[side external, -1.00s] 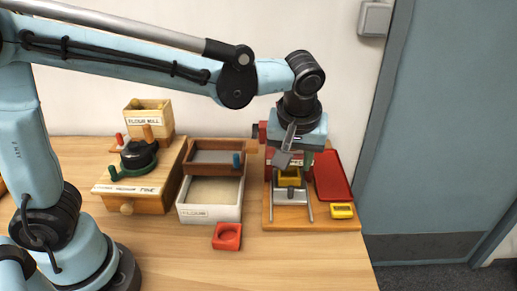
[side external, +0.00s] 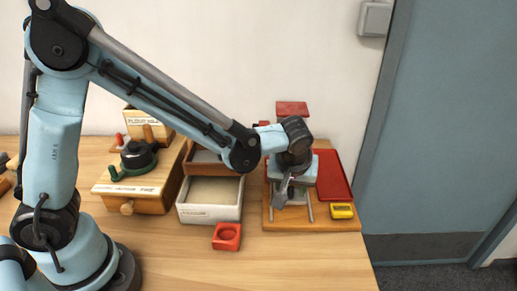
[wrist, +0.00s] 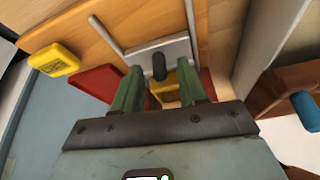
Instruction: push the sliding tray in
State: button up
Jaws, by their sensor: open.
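The sliding tray (wrist: 172,50) is a pale grey plate with a dark upright knob (wrist: 160,66), lying between two metal rails on a wooden base. In the wrist view my gripper (wrist: 158,84) has its two green fingers apart, one on each side of the knob, with nothing seen held. A yellow part (wrist: 168,88) shows behind the knob, partly hidden by the fingers. In the side view my gripper is low over the tray and hides most of it. Whether the fingers touch the tray or knob cannot be told.
A red tray (side external: 334,175) and a yellow box (side external: 342,211) lie right of the rails. A red block (side external: 227,236) sits in front.

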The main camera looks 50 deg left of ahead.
jog(key=shift+f, duration=0.2)
grip_shut()
dwell(0.3)
jog(key=shift+w+a, duration=1.3)
grip_release()
jog(key=v, duration=1.2)
